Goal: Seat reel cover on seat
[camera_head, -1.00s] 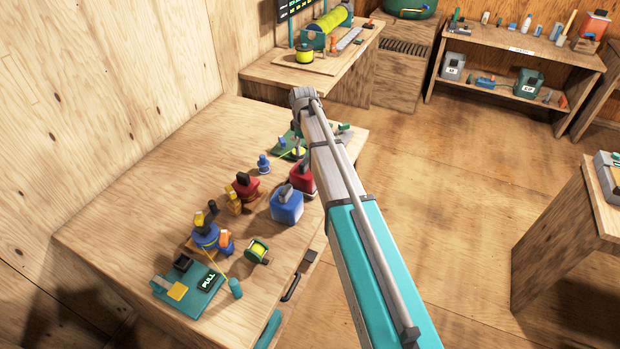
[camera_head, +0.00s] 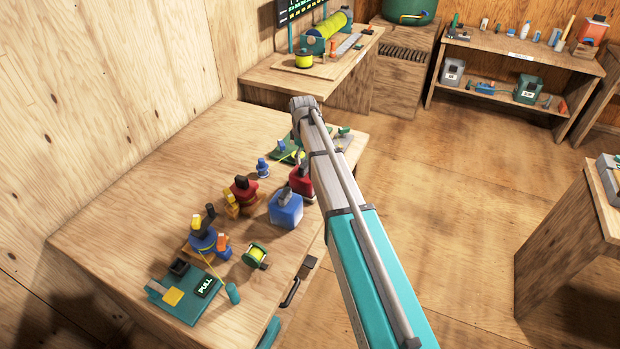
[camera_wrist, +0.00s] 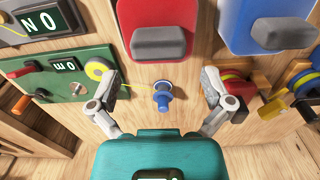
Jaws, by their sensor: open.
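No piece is plainly marked as the reel cover or its seat. A small blue flanged, knob-like piece (camera_head: 263,168) stands on the wooden bench; in the wrist view it (camera_wrist: 163,96) is between and slightly below the fingers. My gripper (camera_wrist: 163,92) is open, with a finger on each side of this piece and nothing held; it is hidden behind my arm in the head view. A red reel-like assembly (camera_head: 243,188) and a blue one (camera_head: 204,240) stand on wooden bases farther along the bench.
A red block (camera_wrist: 157,27) and a blue block (camera_wrist: 268,24) with grey handles stand close by. A green panel (camera_wrist: 65,80) with a yellow spool lies left of my gripper in the wrist view. The bench's wall side (camera_head: 160,180) is clear.

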